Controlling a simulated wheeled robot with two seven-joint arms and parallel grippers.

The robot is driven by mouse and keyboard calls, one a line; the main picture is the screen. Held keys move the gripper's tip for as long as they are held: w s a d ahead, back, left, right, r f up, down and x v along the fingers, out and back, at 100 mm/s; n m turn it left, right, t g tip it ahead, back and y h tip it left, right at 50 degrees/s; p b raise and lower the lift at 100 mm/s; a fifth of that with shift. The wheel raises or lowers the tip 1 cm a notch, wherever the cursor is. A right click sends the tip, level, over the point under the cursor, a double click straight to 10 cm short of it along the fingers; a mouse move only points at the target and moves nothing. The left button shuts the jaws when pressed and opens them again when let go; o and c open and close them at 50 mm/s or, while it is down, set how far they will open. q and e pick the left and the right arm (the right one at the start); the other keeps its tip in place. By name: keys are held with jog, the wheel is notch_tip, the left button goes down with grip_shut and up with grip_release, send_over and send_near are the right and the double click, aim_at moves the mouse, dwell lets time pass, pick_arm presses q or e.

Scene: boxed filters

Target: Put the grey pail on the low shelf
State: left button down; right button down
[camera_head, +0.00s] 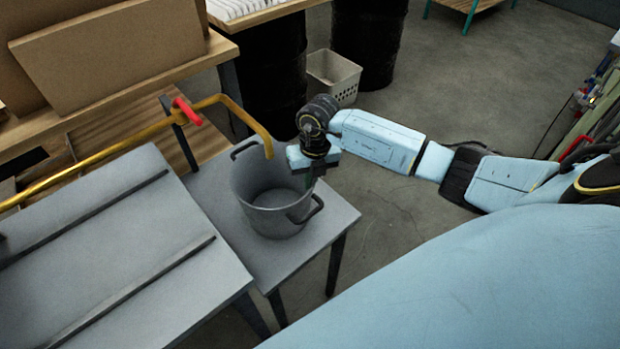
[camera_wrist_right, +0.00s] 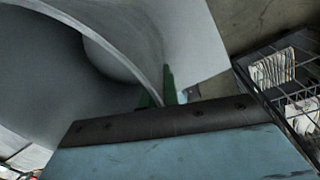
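The grey pail (camera_head: 250,190) is an open pot with two dark side handles. It stands upright on a small grey table (camera_head: 325,228), under the bent end of a yellow pipe. My right gripper (camera_head: 311,180) is at the pail's right rim. In the right wrist view its green fingertips (camera_wrist_right: 158,90) are close together on both sides of the pail's wall (camera_wrist_right: 125,40), seemingly shut on it. A low wooden slatted surface (camera_head: 172,135) lies behind the table, below the bench with boxes; I cannot tell if it is the low shelf. My left gripper is not in view.
The yellow pipe (camera_head: 90,157) with a red handle (camera_head: 187,112) crosses above the tables. A grey ridged surface (camera_head: 120,235) fills the left front. Dark drums (camera_head: 275,70) and a pale basket (camera_head: 332,77) stand behind. Floor to the right is mostly clear.

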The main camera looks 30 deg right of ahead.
jog(key=shift+f, duration=0.1)
jog(key=c, duration=1.7)
grip_release()
jog(key=r, duration=0.8)
jog(key=d+r, duration=0.1)
jog(key=r, duration=0.3)
jog(key=shift+s+r+p, duration=0.15)
jog(key=shift+p, duration=0.25)
